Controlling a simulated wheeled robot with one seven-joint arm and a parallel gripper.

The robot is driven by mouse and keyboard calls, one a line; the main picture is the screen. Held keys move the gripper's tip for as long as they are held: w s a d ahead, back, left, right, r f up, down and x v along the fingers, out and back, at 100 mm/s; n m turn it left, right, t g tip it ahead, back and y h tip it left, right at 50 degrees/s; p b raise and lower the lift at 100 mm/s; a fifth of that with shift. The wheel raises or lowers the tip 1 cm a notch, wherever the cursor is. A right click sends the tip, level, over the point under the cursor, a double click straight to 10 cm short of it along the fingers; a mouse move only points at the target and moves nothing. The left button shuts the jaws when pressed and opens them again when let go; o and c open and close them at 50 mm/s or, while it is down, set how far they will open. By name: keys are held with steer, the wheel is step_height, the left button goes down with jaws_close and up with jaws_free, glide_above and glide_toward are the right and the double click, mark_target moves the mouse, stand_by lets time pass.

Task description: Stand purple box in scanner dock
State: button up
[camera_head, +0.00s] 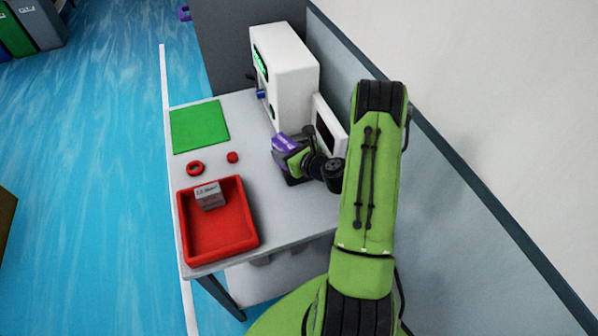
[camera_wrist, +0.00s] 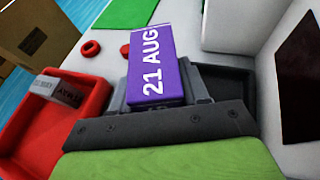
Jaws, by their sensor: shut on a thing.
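The purple box (camera_head: 284,143) is held in my gripper (camera_head: 290,152) near the right side of the table. In the wrist view the purple box (camera_wrist: 155,65) shows a face reading "21 AUG", and my gripper (camera_wrist: 160,100) is shut on its lower part. A dark, tray-like dock (camera_wrist: 226,84) lies just behind and right of the box in the wrist view. In the head view a dark base (camera_head: 292,179) shows below my gripper, partly hidden by it. I cannot tell whether the box touches the dock.
A red tray (camera_head: 183,228) holds a small grey-white box (camera_head: 209,195). A red ring (camera_head: 195,168), a red knob (camera_head: 232,157) and a green mat (camera_head: 199,126) lie on the table. A white machine (camera_head: 287,70) and a screen unit (camera_head: 329,125) stand at the back right, beside a partition.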

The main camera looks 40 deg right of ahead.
steer(key=w+d+r+m+h+b, duration=0.2)
steer(key=d+r+m+h+b, duration=0.15)
steer(key=d+h, duration=0.2)
steer(key=shift+m+y, duration=0.25)
steer(key=shift+m, duration=0.1)
steer(key=f+b, duration=0.1)
steer(key=f, duration=0.2)
steer(key=d+f+b, duration=0.1)
steer(key=f+b, duration=0.1)
steer(key=f, duration=0.1)
steer(key=f+b, duration=0.1)
steer(key=f, duration=0.2)
steer(key=shift+s+d+f, duration=0.1)
steer(key=shift+d+f, duration=0.05)
steer(key=o, duration=1.1)
steer(key=shift+o, duration=0.2)
